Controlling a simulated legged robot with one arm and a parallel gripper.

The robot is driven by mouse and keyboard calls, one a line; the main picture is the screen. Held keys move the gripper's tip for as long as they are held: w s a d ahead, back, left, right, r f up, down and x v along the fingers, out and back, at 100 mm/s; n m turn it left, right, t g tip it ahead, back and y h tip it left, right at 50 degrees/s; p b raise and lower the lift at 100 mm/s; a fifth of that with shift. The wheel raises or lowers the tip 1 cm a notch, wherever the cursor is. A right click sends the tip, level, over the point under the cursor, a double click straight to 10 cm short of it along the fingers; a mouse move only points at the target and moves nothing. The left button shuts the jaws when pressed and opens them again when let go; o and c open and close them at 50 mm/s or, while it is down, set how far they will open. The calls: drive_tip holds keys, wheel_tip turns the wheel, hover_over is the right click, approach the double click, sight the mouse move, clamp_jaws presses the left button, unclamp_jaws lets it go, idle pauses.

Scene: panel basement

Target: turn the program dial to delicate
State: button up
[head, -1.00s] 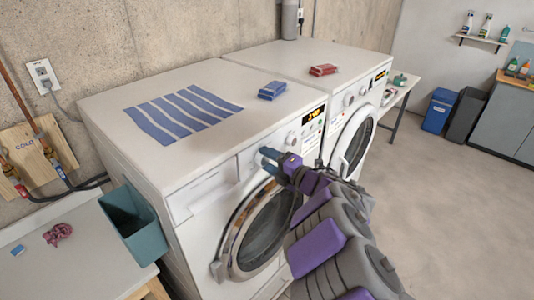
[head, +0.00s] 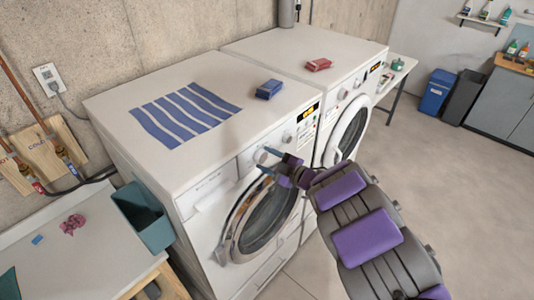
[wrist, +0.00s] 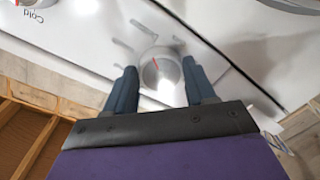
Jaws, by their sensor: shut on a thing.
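The near washing machine (head: 205,165) has a white front with a round glass door (head: 262,222). A round light dial (head: 260,155) sits on its front panel. In the wrist view this dial (wrist: 160,70) carries a red pointer line and lies between my two blue fingers. My gripper (head: 267,160) is shut on the dial, with the fingers on either side of it; it also shows in the wrist view (wrist: 159,82). The markings around the dial are too blurred to read. A second knob (head: 287,138) sits to the right, below the lit display (head: 307,112).
A second white machine (head: 300,48) stands behind to the right. A blue box (head: 268,90), a red box (head: 318,65) and a striped cloth (head: 185,112) lie on top. A teal bin (head: 145,218) stands at the left. The floor (head: 440,190) at the right is clear.

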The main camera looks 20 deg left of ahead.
drive_tip(key=shift+s+f+m+p, duration=0.1)
drive_tip(key=shift+f+m+p, duration=0.15)
drive_tip(key=shift+m+p, duration=0.65)
drive_tip(key=o, duration=1)
drive_tip(key=shift+a, duration=0.2)
drive_tip(key=shift+o, duration=0.2)
drive_tip(key=shift+r, duration=0.1)
drive_tip(key=b+v, duration=0.2)
drive_tip(key=v, duration=1.5)
drive_tip(key=shift+d, duration=0.2)
drive_tip(key=shift+w, duration=0.2)
